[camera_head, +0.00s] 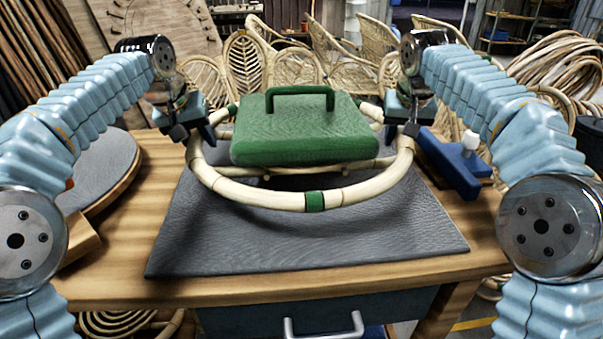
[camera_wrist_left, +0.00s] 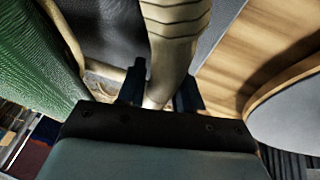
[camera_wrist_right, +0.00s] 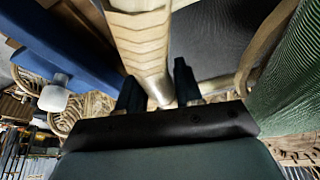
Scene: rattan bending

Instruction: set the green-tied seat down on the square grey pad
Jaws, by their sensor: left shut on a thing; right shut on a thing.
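The green-tied seat (camera_head: 262,199) is a round pale rattan ring with green ties, and a green block with a handle (camera_head: 303,135) sits within it. The square grey pad (camera_head: 310,249) lies flat on the table under the seat. The seat casts a shadow on the pad and looks raised above it. My left gripper (camera_head: 193,131) is shut on the ring's left side; the left wrist view shows its fingers (camera_wrist_left: 160,88) around the rattan. My right gripper (camera_head: 405,126) is shut on the ring's right side; the right wrist view shows its fingers (camera_wrist_right: 157,90) around it.
A round grey-topped board (camera_head: 104,166) stands at the left of the wooden table (camera_head: 260,288). A blue tool with a white knob (camera_head: 455,165) lies at the right, near the pad. Rattan chairs (camera_head: 295,68) fill the background.

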